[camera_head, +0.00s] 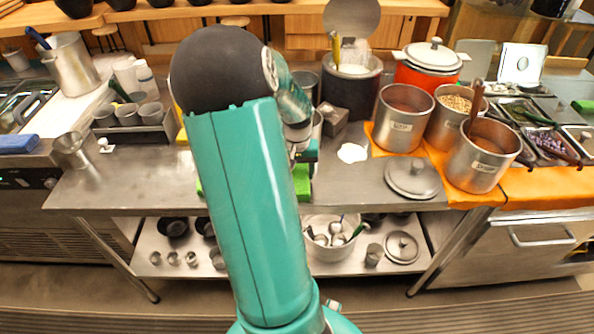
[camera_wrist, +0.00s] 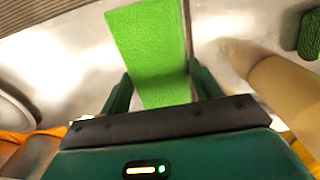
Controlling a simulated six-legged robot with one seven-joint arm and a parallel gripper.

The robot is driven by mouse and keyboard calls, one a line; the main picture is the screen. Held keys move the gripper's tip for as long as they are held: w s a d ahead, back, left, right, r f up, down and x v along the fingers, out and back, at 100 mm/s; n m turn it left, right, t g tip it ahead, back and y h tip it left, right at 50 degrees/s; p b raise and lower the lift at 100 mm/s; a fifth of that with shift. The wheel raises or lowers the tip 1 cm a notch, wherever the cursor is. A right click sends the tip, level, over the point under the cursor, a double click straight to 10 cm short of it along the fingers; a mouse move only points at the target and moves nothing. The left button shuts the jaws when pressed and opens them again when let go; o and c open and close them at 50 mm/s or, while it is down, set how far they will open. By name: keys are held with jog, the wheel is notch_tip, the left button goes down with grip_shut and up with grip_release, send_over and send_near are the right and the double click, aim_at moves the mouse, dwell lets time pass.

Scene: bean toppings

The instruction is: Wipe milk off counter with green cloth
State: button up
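The white milk puddle (camera_head: 352,153) lies on the steel counter, left of the pots. A green cloth (camera_head: 302,181) shows beside my arm near the counter's front edge. In the wrist view the green cloth (camera_wrist: 150,50) runs between the two dark green fingers of my gripper (camera_wrist: 160,82), which appear closed against its edges. In the head view my gripper (camera_head: 304,158) is mostly hidden behind my arm, to the left of the milk. I cannot tell whether the cloth touches the counter. Another green piece shows left of my arm (camera_head: 199,187) and at the wrist view's right edge (camera_wrist: 310,35).
A steel lid (camera_head: 413,177) lies right of the milk. Labelled steel pots (camera_head: 404,121) stand on an orange cloth (camera_head: 455,186) behind and right of it. A dark container (camera_head: 351,92) stands behind the milk. Bare counter (camera_head: 345,190) lies in front of the milk.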

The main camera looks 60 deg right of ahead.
aim_at(297, 174)
jog(key=shift+r, duration=2.5)
jog(key=shift+o, duration=0.7)
jog(key=shift+c, duration=0.4)
